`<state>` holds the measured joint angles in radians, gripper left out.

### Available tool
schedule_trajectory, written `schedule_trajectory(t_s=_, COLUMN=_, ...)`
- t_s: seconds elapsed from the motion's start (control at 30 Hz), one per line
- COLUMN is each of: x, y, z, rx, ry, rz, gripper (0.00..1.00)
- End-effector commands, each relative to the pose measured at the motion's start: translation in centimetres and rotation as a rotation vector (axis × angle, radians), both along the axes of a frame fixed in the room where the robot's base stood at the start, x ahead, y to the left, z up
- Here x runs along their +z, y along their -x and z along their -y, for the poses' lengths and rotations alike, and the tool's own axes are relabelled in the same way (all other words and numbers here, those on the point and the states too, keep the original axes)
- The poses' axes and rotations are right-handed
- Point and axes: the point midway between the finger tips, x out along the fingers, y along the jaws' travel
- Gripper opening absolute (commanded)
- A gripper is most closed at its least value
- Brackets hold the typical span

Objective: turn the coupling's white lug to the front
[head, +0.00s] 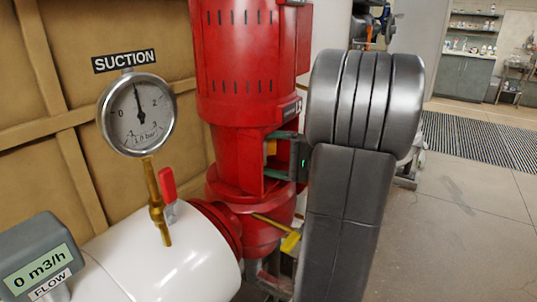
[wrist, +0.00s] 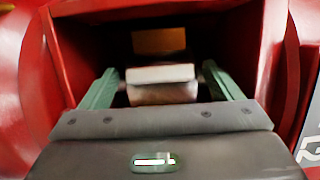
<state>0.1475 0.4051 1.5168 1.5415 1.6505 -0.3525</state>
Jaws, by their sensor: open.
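The coupling's white lug (wrist: 160,74) shows in the wrist view as a pale block inside a dark opening in the red pump housing (wrist: 276,50). It points toward my gripper. My gripper (wrist: 160,82) is open, with one green finger on each side of the lug and a visible gap on both sides. In the head view, the green fingers of my gripper (head: 270,154) reach into the opening from the right. The red pump (head: 235,150) stands upright there. I cannot make out the lug in the head view; the rest of the coupling is mostly in shadow.
An orange-brown patch (wrist: 158,41) shows deeper inside the opening. The opening's red edges are close around my fingers. A white pipe (head: 165,262), a suction gauge (head: 136,114), a red-handled valve (head: 168,185) and a flow meter (head: 38,262) stand left. Open floor (head: 470,220) lies right.

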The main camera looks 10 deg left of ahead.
Motion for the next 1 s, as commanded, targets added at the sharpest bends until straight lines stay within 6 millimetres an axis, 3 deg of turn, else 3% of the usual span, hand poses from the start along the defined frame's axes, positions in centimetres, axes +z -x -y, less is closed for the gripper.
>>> schedule_trajectory(t_s=0.17, x=0.0, y=0.0, z=2.2, rx=-0.005, ry=0.000, rz=0.000, gripper=0.85)
schedule_trajectory(t_s=0.6, x=0.0, y=0.6, z=11.3, rx=-0.004, ry=0.000, rz=0.000, gripper=0.85)
schedule_trajectory(t_s=0.8, x=0.0, y=0.8, z=13.3, rx=-0.001, ry=0.000, rz=-0.001, gripper=0.85)
schedule_trajectory(t_s=1.0, x=0.0, y=0.8, z=13.6, rx=0.001, ry=0.000, rz=0.000, gripper=0.85)
